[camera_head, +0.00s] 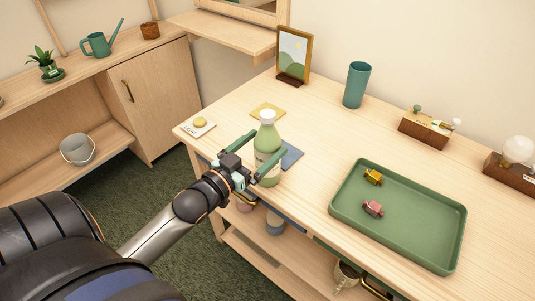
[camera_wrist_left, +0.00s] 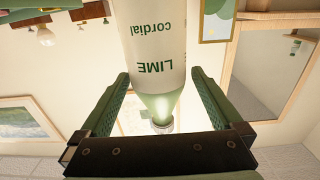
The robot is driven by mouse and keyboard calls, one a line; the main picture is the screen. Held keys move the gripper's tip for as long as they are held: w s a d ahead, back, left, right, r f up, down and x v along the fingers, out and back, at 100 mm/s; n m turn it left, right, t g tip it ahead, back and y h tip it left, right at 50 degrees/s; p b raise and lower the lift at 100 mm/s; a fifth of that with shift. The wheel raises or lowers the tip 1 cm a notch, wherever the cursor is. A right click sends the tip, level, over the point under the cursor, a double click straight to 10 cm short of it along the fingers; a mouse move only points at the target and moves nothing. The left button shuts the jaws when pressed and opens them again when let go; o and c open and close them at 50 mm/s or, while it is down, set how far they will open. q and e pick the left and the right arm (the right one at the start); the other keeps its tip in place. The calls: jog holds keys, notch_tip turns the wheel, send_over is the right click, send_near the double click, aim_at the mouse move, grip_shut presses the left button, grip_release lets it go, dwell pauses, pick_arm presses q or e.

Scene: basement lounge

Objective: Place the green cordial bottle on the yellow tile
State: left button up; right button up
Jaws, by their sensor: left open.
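The green cordial bottle (camera_head: 268,138), with a white cap and pale label, is upright near the table's front edge. My left gripper (camera_head: 261,160) is open, with one green finger on each side of the bottle. In the left wrist view the bottle (camera_wrist_left: 155,45) appears inverted, its "LIME cordial" label showing, between the spread fingers (camera_wrist_left: 160,100). I cannot tell whether either finger touches it. The yellow tile (camera_head: 262,107) lies flat just behind the bottle, partly hidden by its cap. A blue tile (camera_head: 292,155) lies beside the bottle; the bottle's base is partly hidden.
A white tile (camera_head: 193,131) with a yellow round object is at the left corner. A framed picture (camera_head: 293,52) and teal cup (camera_head: 357,85) stand at the back. A green tray (camera_head: 430,253) with two small toys is on the right. The tabletop between cup and bottle is clear.

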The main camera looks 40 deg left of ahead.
pick_arm(q)
jog(key=shift+w+d, duration=0.15)
jog(key=shift+w, duration=1.05)
jog(key=shift+w+d, duration=0.15)
jog(key=shift+w, duration=1)
grip_shut()
jog(key=shift+r, duration=0.1)
